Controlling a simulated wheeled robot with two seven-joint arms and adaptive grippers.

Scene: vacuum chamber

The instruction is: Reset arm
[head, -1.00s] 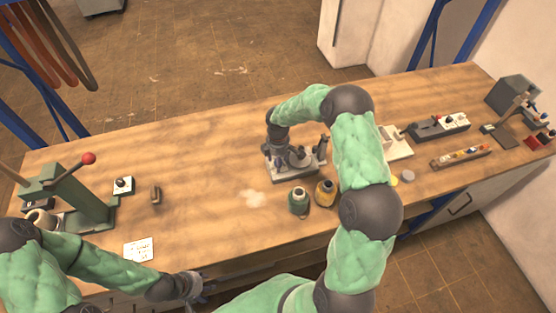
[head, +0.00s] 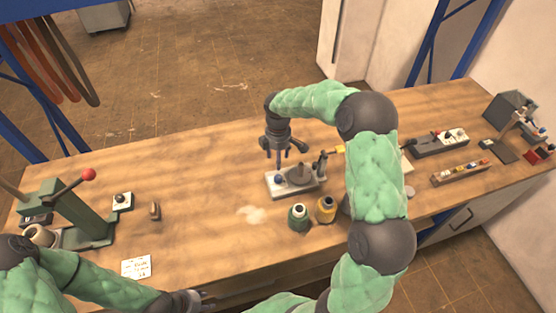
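My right gripper (head: 277,156) points down just above and behind a small grey-white device (head: 293,181) on the wooden workbench (head: 200,185). Its two fingers show apart with a gap between them, and I see nothing held. The device has a blue knob, a grey cone-like part and a small upright post. My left gripper (head: 203,301) is low at the bottom edge of the head view, by the bench's front edge. Its fingers are partly cut off, so their opening is unclear.
A green spool (head: 299,218) and a yellow spool (head: 326,209) stand in front of the device. A green lever press (head: 80,210) with a red ball is at left, near a white card (head: 136,267). Control boxes (head: 440,142) stand at right. The left-centre bench is mostly clear.

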